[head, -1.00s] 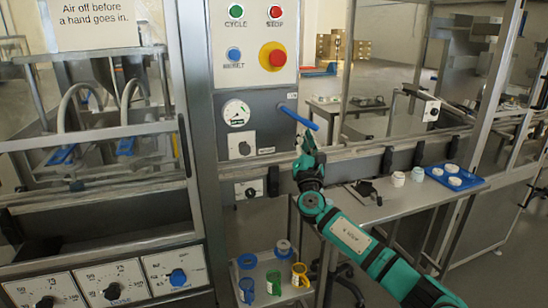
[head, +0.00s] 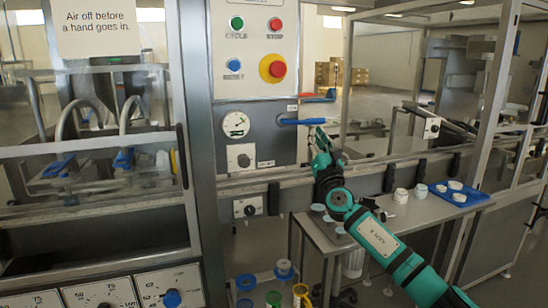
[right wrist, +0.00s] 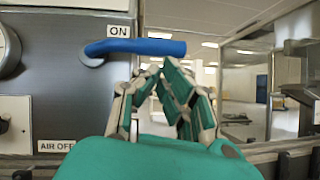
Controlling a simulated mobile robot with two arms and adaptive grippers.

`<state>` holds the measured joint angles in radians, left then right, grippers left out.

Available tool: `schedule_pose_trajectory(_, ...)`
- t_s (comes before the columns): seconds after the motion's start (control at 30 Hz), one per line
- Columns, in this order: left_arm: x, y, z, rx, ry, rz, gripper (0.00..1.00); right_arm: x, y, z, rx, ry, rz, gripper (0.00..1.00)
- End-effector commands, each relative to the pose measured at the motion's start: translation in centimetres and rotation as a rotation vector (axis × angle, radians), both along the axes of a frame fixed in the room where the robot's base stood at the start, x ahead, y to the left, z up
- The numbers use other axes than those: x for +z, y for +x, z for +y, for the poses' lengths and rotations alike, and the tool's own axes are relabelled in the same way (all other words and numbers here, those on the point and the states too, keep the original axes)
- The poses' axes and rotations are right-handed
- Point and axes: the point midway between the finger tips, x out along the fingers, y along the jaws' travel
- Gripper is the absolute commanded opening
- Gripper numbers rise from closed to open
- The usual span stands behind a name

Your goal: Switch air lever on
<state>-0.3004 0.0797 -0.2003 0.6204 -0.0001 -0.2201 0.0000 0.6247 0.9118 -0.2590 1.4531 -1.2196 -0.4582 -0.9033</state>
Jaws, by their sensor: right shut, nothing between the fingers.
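The blue air lever (head: 301,122) sticks out from the grey panel and lies about level, pointing right. In the right wrist view the lever (right wrist: 135,47) is just below the ON label (right wrist: 118,31); the AIR OFF label (right wrist: 56,146) is lower on the panel. My right gripper (head: 324,140) is just below the lever's free end. In the right wrist view my gripper's fingertips (right wrist: 168,64) are together and empty, close under the lever; I cannot tell whether they touch it. My left gripper is not in view.
A pressure gauge (head: 236,125) sits left of the lever. Above are the red stop button (head: 275,24) and other buttons. A steel rail (head: 250,184) runs below the panel.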

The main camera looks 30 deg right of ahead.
Motion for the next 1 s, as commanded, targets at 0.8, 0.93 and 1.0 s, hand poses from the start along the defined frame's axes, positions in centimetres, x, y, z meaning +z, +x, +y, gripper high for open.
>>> schedule_pose_trajectory(0.8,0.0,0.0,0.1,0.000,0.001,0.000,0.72,-2.3,-2.9,1.2,0.001,-0.002,0.006,0.00)
schedule_pose_trajectory(0.93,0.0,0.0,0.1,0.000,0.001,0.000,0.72,-3.5,-4.8,2.0,0.001,-0.002,0.004,0.00)
schedule_pose_trajectory(1.0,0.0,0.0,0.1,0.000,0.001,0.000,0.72,-4.2,-5.7,2.3,0.002,-0.001,0.005,0.00)
